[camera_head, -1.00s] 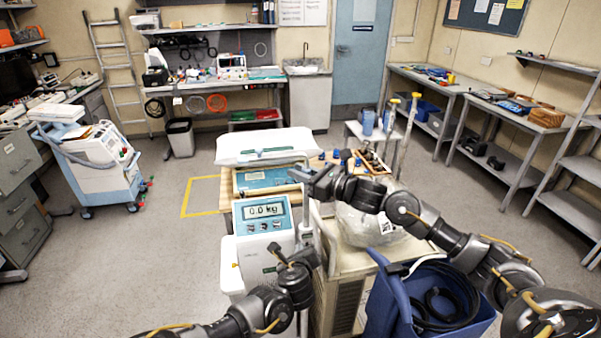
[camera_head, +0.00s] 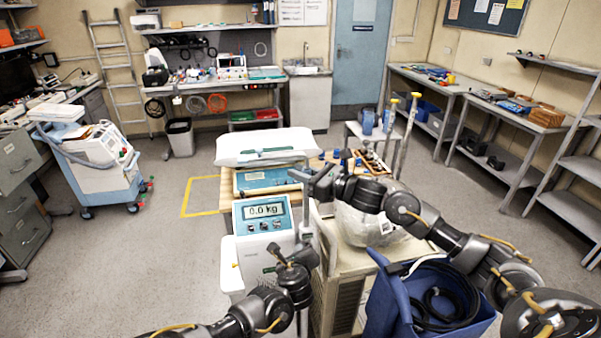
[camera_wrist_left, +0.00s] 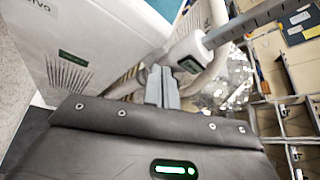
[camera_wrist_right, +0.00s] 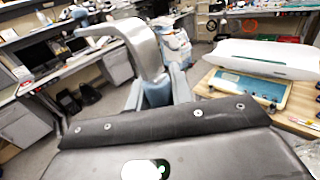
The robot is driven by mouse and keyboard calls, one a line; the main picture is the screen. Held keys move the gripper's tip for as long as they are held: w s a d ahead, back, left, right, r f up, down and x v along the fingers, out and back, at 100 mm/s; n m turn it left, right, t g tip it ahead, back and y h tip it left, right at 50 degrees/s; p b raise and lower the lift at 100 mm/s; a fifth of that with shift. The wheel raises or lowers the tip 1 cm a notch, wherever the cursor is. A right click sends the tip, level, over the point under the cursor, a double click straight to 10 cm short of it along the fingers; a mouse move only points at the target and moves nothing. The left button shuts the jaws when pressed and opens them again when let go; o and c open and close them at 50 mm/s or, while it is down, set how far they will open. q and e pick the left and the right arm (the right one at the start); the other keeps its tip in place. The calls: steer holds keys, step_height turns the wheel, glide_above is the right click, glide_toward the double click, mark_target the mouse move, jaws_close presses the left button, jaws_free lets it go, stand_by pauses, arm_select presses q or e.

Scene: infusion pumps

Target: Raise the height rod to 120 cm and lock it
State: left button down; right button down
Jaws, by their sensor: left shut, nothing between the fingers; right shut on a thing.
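The scale's display unit (camera_head: 264,215) reads 0.0 kg in the head view. The grey height rod (camera_head: 303,225) stands just right of it; the left wrist view shows the rod with marks (camera_wrist_left: 245,22) running into a pale collar (camera_wrist_left: 187,52). My left gripper (camera_head: 275,253) is shut and empty in front of the display unit; its fingertips (camera_wrist_left: 162,85) appear beside the collar, contact unclear. My right gripper (camera_head: 312,183) is shut on the rod's grey headpiece (camera_wrist_right: 148,50), which bends between its fingers (camera_wrist_right: 157,92). The height reading is too small to make out.
A white weighing tray (camera_head: 265,147) lies behind the display. A bagged item (camera_head: 362,225) sits on a cabinet under my right arm. A blue bin (camera_head: 425,305) with black hose stands at front right. The floor at left is clear up to a white-blue cart (camera_head: 95,165).

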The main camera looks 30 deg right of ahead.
arm_select(q)
steer(key=shift+s+d+f, duration=0.2)
steer(key=shift+s+d, duration=0.5)
steer(key=shift+d, duration=0.05)
steer(key=shift+a+r, duration=0.1)
steer(key=shift+w+a+r, duration=0.1)
steer(key=shift+a, duration=0.15)
steer(key=s, duration=0.1)
steer(key=s+a, duration=0.1)
steer(key=s, duration=0.1)
steer(key=s+a, duration=0.1)
steer(key=s, duration=0.1)
steer(key=shift+s+r, duration=0.1)
steer(key=shift+s, duration=0.05)
